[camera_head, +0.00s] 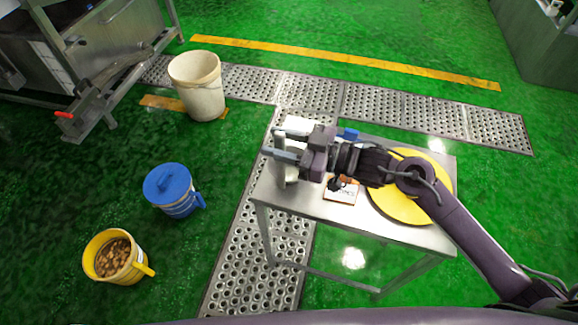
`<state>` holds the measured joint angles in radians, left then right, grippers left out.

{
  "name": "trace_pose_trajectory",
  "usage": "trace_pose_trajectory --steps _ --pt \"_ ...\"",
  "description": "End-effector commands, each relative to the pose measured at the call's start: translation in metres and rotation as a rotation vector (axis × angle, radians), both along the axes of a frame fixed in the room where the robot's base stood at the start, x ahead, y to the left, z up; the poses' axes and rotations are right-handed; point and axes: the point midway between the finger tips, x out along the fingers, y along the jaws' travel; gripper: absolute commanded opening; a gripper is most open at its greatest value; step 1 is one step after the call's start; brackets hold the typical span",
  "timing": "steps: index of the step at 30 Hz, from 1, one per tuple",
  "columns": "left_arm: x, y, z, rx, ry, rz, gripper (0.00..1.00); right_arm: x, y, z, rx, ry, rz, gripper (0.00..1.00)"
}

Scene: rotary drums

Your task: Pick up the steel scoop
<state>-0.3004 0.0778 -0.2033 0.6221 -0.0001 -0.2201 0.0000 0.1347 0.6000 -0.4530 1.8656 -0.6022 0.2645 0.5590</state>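My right gripper (277,145) reaches in from the right over the left end of a steel table (318,208). Its two fingers point left and stand apart, with a gap between them. A pale grey-white object (288,174) shows just below and behind the fingers, partly covered by them. I cannot tell whether it is the steel scoop or whether the fingers touch it. No other scoop can be made out clearly. My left gripper is not in view.
A yellow round lid (408,206) and a small printed card (341,191) lie on the table. A blue item (349,133) sits behind the gripper. On the floor stand a white bucket (199,88), a blue lidded container (172,188) and a yellow filled bucket (116,257).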

Motion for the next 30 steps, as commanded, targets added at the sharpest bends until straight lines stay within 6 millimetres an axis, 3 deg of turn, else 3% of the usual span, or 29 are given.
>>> trace_pose_trajectory --steps 7,16,30 --pt "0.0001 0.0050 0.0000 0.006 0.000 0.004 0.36 0.0008 0.0013 -0.0011 -0.002 0.001 -0.001 0.40" --pt "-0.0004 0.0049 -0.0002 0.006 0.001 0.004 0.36 0.0009 0.0011 -0.0009 -0.001 0.000 -0.001 0.01" --pt "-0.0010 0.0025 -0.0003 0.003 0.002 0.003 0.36 0.0010 0.0010 0.0017 0.000 -0.001 -0.001 0.00"
